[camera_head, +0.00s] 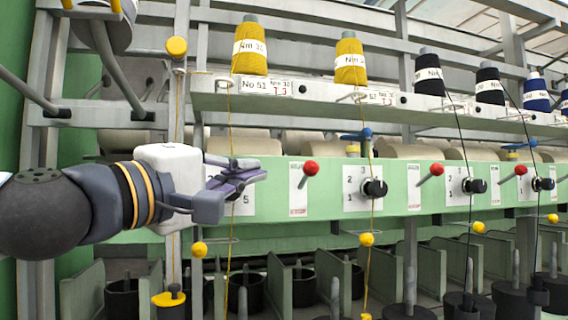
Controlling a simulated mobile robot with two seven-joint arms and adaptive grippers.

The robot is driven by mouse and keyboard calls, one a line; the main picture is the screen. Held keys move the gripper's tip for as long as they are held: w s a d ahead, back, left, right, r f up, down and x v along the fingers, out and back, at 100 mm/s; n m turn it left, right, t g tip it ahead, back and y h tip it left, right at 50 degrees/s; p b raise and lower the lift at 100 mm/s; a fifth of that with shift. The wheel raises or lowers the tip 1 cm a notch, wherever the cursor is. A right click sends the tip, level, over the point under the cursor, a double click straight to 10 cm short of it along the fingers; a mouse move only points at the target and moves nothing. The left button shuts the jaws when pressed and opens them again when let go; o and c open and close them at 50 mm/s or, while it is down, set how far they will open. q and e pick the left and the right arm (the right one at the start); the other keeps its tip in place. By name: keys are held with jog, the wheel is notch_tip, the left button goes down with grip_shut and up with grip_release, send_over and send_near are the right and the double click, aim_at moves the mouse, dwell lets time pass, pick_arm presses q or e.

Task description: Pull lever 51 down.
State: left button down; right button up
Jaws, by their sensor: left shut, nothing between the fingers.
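A tag reading "No 51" (254,86) sits on the rail under the leftmost yellow yarn cone (249,50). On the green panel (334,175) below, levers with red ball ends stick out; the nearest red lever (310,169) is right of my left gripper. My left gripper (262,174) comes in from the left, its fingers shut and empty, in front of a white number plate (243,205) that it partly covers. I cannot tell from the picture which lever belongs to tag 51, or whether the gripper touches anything. My right gripper is not in view.
More red levers (436,169) and black knobs (375,188) on number plates continue to the right. Yellow and dark threads hang from the cones in front of the panel. Yellow balls (366,239) and dark spindles stand below. A grey post rises behind my left wrist.

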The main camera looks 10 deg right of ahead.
aim_at(306, 176)
pick_arm(q)
jog(key=p+x, duration=0.1)
jog(key=x, duration=0.8)
jog(key=shift+w+d, duration=0.25)
jog(key=shift+d, duration=0.05)
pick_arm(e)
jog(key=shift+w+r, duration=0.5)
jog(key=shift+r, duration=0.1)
